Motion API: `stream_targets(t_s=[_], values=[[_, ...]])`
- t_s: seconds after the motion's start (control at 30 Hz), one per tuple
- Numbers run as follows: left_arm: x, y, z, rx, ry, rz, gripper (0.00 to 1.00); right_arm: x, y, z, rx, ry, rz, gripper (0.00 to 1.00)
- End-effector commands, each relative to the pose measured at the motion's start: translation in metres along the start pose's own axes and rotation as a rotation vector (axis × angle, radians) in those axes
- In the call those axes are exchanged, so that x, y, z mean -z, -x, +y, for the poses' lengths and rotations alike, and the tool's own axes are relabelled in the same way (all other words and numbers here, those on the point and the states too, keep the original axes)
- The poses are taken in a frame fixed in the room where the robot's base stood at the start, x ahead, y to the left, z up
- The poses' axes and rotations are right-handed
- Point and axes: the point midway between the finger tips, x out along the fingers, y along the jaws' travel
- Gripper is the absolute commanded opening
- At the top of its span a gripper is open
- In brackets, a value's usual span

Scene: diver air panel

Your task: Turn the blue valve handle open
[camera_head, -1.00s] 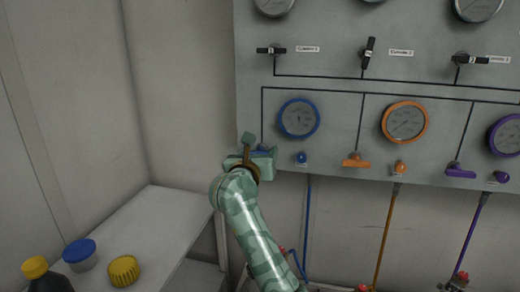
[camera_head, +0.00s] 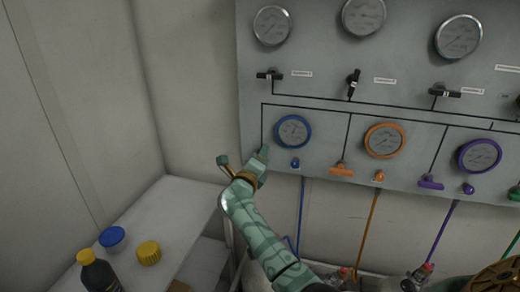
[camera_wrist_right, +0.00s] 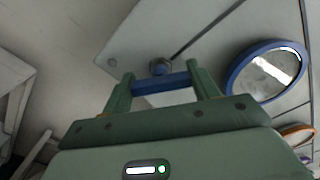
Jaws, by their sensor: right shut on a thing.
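In the right wrist view, the blue valve handle (camera_wrist_right: 166,83) lies crosswise between the two fingers of my right gripper (camera_wrist_right: 164,88), which is shut on it. A metal nut (camera_wrist_right: 160,67) sits just behind the handle at the panel's lower corner. In the head view, my right gripper (camera_head: 262,154) is at the panel's lower left edge, below and left of the blue-rimmed gauge (camera_head: 293,131). There the gripper hides the blue handle. My left gripper is not in view.
The grey panel (camera_head: 320,90) also carries an orange handle (camera_head: 342,170), a purple handle (camera_head: 430,183) and several black handles. A blue knob (camera_head: 295,163) is close right of my gripper. A white side table at lower left holds a dark bottle (camera_head: 100,275) and two lidded jars.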

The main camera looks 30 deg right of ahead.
Motion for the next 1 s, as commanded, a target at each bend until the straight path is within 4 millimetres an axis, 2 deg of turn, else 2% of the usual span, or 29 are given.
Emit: stream_targets(t_s=[0.03,0.1,0.4,0.67,1.0], values=[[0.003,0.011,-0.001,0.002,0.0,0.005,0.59,-0.003,0.001,-0.004,-0.005,0.037,0.001,0.37],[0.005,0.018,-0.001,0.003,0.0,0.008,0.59,-0.002,0.001,-0.003,-0.005,0.095,0.001,0.37],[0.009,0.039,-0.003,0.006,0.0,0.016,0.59,0.0,0.001,0.0,-0.004,0.284,0.001,0.37],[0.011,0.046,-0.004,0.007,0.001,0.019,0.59,0.0,0.001,0.002,-0.004,0.36,0.0,0.37],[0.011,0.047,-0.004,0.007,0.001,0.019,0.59,0.001,0.001,0.004,-0.004,0.376,0.0,0.37]])
